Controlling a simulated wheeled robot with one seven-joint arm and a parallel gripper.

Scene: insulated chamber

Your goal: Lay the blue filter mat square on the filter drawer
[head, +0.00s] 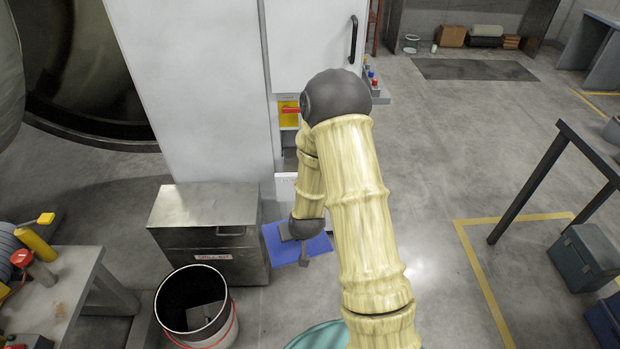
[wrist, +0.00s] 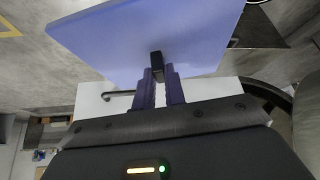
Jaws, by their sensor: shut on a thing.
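The blue filter mat (head: 320,246) is a flat blue square in the head view, held out low in front of the white cabinet. It also fills the top middle of the wrist view (wrist: 150,35), seen tilted. In the head view my gripper (head: 303,252) is small and partly hidden by my wrist. A white front (head: 284,188) low on the cabinet, beside my forearm, may be the filter drawer. My arm covers part of it, and I cannot tell whether it is open.
A metal box (head: 210,225) stands directly left of the mat. A bucket (head: 196,308) stands in front of it, and a workbench (head: 55,290) is at far left. A dark table (head: 600,150) and toolboxes (head: 583,258) stand at right. Bare floor lies between.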

